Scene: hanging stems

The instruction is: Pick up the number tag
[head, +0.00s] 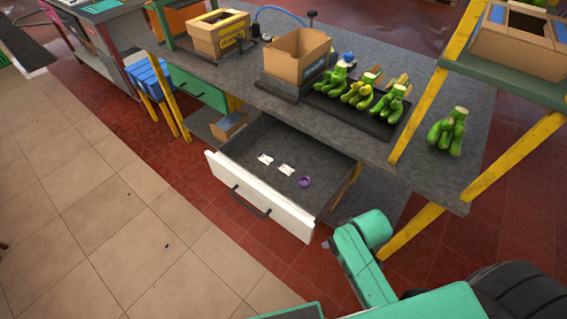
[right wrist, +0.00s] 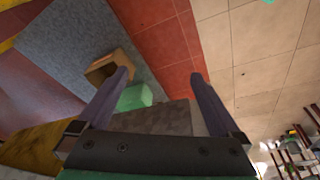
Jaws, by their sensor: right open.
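Two small white pieces that look like tags lie flat in the open drawer: one white tag (head: 265,159) at the left and another white tag (head: 286,170) to its right. They are too small to read, so I cannot tell which is the number tag. A small purple round item (head: 305,181) lies right of them in the drawer (head: 258,198). My right gripper (right wrist: 163,75) is open and empty in the right wrist view. Its fingers do not show clearly in the head view, where a teal arm link is near the drawer's right front corner. My left gripper is not in view.
The grey workbench (head: 415,165) above the drawer holds a dark tray (head: 375,127) with several green banana bunches, a loose bunch (head: 448,130) and cardboard boxes (head: 297,58). Yellow legs (head: 420,222) stand right of the drawer. Tiled floor in front is clear.

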